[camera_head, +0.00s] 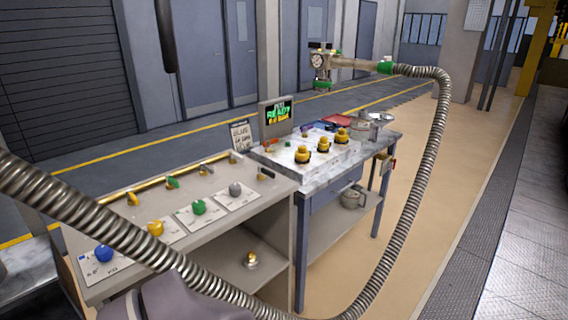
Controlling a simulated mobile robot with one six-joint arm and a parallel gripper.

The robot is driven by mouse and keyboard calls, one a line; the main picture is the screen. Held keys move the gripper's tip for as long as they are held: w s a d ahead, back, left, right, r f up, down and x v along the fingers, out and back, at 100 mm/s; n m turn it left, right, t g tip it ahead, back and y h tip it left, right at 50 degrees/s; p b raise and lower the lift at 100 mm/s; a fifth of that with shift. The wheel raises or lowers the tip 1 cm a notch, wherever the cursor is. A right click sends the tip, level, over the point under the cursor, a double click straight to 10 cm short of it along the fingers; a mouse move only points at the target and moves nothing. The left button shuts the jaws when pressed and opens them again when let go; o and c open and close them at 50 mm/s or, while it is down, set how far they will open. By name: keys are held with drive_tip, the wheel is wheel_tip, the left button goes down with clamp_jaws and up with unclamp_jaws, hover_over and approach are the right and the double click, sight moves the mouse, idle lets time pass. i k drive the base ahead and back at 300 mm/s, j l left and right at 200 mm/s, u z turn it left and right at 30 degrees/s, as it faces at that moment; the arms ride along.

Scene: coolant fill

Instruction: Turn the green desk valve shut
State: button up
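On the near grey desk (225,218), a green knob (198,207) stands on a white plate, between a yellow knob (155,228) and a grey knob (235,189). Behind it, a small green lever (172,182) sits by the brass pipe at the desk's back edge. I cannot tell which of the two green parts is the desk valve, nor how far either is turned. My gripper is not in view.
A ribbed metal hose (433,150) crosses in front of the desk and arches up to a gauge fitting (320,62) with green parts. A blue knob (103,253) is at the desk's near left. A table (345,164) beyond holds yellow knobs and a screen reading READY (277,114). Floor at right is clear.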

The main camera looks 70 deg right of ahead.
sight(169, 179)
drive_tip(key=z, duration=1.2)
drive_tip(key=i+j, duration=0.2)
drive_tip(key=i, duration=0.4)
drive_tip(key=i+j+u, duration=0.15)
drive_tip(key=i, duration=0.45)
